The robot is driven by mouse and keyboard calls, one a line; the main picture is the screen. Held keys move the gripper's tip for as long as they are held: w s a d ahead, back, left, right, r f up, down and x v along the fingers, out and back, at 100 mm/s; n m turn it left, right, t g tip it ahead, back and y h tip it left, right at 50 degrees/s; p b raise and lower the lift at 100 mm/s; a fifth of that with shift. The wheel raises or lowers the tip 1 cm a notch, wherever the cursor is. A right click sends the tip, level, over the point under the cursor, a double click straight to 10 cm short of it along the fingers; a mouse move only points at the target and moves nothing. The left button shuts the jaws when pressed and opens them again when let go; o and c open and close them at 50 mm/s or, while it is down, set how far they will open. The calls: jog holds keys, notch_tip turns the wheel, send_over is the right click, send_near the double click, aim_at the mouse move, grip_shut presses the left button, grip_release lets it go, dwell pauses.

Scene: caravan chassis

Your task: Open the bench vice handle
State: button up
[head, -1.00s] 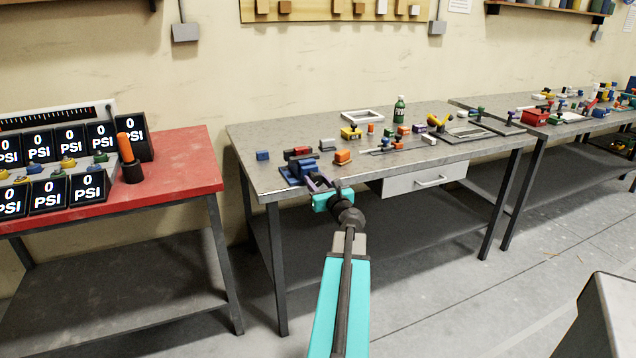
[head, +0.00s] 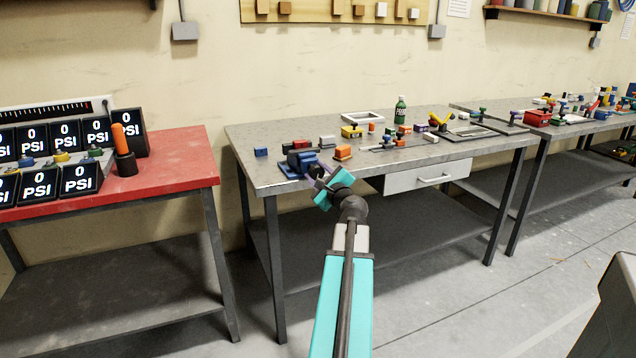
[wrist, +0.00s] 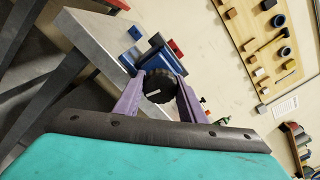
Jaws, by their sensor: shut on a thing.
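The blue bench vice (head: 293,169) sits at the front left corner of the grey workbench. In the wrist view its blue body (wrist: 160,56) shows behind a dark round ribbed handle (wrist: 157,88). My gripper (head: 318,176) is at the front of the vice, with its teal body tilted. In the wrist view the purple fingers of my gripper (wrist: 160,78) are on either side of the handle and shut on it. The handle is mostly hidden by the gripper in the head view.
Several small coloured blocks and an orange-and-white block (head: 343,152) lie on the grey workbench (head: 245,142) near the vice. A green bottle (head: 400,110) stands farther back. A drawer (head: 430,176) hangs under the bench. A red table (head: 180,165) with gauges stands left.

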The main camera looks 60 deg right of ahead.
jog(key=shift+d+n+b, duration=0.15)
jog(key=shift+n+b, duration=0.9)
jog(key=shift+n, duration=0.15)
jog(key=shift+r, duration=0.15)
jog(key=o, duration=1)
jog(key=shift+o, duration=0.2)
